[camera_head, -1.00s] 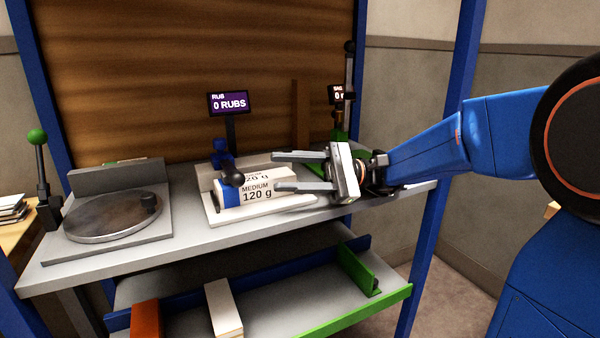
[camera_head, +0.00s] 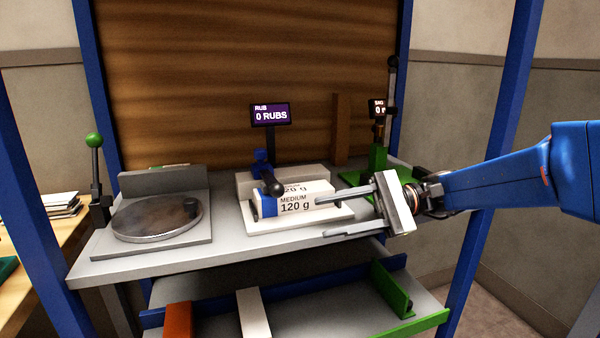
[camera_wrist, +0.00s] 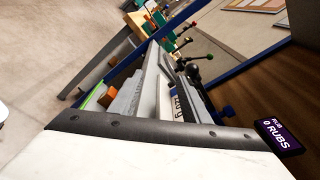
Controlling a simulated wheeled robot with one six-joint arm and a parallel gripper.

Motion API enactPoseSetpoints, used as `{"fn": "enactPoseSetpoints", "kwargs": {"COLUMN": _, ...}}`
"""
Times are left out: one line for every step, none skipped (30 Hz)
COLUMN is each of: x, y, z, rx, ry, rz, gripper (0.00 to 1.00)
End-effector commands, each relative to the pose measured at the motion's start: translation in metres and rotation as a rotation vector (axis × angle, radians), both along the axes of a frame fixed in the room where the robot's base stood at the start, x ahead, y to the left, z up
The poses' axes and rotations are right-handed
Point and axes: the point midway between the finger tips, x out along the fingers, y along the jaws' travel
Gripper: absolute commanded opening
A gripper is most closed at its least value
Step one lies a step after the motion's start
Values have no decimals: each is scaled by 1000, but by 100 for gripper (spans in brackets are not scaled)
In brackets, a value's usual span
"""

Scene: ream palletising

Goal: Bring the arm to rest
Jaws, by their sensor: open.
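My gripper (camera_head: 338,215) is open and empty in the head view. Its two fingers point left, apart from each other, near the right front of the grey bench (camera_head: 130,262). A ream marked "MEDIUM 120 g" (camera_head: 298,203) lies on the white base of the rub station (camera_head: 300,222), just left of the fingertips. I cannot tell whether a finger touches it. In the wrist view the gripper's pale body fills the lower part and its fingers reach up the picture, with nothing between them.
A "0 RUBS" display (camera_head: 270,114) stands behind the ream. A round plate device (camera_head: 157,219) sits at left, beside a green-knobbed lever (camera_head: 94,141). A green device (camera_head: 379,160) stands at right. A lower shelf (camera_head: 300,315) holds dividers. Blue posts (camera_head: 506,130) flank the bench.

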Motion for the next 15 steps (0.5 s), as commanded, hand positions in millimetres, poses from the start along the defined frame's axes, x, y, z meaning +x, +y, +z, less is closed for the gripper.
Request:
{"fn": "enactPoseSetpoints", "kwargs": {"x": -16, "y": 2, "z": -11, "rx": -68, "ry": -30, "rz": 5, "gripper": 43}}
{"fn": "enactPoseSetpoints", "kwargs": {"x": -25, "y": 2, "z": -19, "rx": -111, "ry": -48, "rz": 9, "gripper": 43}}
{"fn": "enactPoseSetpoints", "kwargs": {"x": -36, "y": 1, "z": -31, "rx": -172, "ry": -73, "rz": 15, "gripper": 43}}
{"fn": "enactPoseSetpoints", "kwargs": {"x": -45, "y": -1, "z": -39, "rx": -217, "ry": -95, "rz": 18, "gripper": 43}}
{"fn": "enactPoseSetpoints", "kwargs": {"x": -52, "y": -2, "z": -48, "rx": -263, "ry": -119, "rz": 21, "gripper": 43}}
{"fn": "enactPoseSetpoints", "kwargs": {"x": -63, "y": -6, "z": -60, "rx": -323, "ry": -148, "rz": 26, "gripper": 43}}
{"fn": "enactPoseSetpoints", "kwargs": {"x": -70, "y": -9, "z": -69, "rx": -369, "ry": -173, "rz": 30, "gripper": 43}}
{"fn": "enactPoseSetpoints", "kwargs": {"x": -77, "y": -13, "z": -78, "rx": -414, "ry": -200, "rz": 36, "gripper": 43}}
{"fn": "enactPoseSetpoints", "kwargs": {"x": -86, "y": -19, "z": -89, "rx": -474, "ry": -234, "rz": 41, "gripper": 43}}
{"fn": "enactPoseSetpoints", "kwargs": {"x": -92, "y": -24, "z": -97, "rx": -519, "ry": -261, "rz": 45, "gripper": 43}}
{"fn": "enactPoseSetpoints", "kwargs": {"x": -98, "y": -30, "z": -106, "rx": -565, "ry": -290, "rz": 49, "gripper": 43}}
{"fn": "enactPoseSetpoints", "kwargs": {"x": -106, "y": -38, "z": -116, "rx": -623, "ry": -329, "rz": 57, "gripper": 43}}
{"fn": "enactPoseSetpoints", "kwargs": {"x": -111, "y": -44, "z": -124, "rx": -668, "ry": -360, "rz": 62, "gripper": 43}}
{"fn": "enactPoseSetpoints", "kwargs": {"x": -115, "y": -51, "z": -131, "rx": -712, "ry": -390, "rz": 67, "gripper": 43}}
{"fn": "enactPoseSetpoints", "kwargs": {"x": -121, "y": -61, "z": -140, "rx": -770, "ry": -432, "rz": 76, "gripper": 43}}
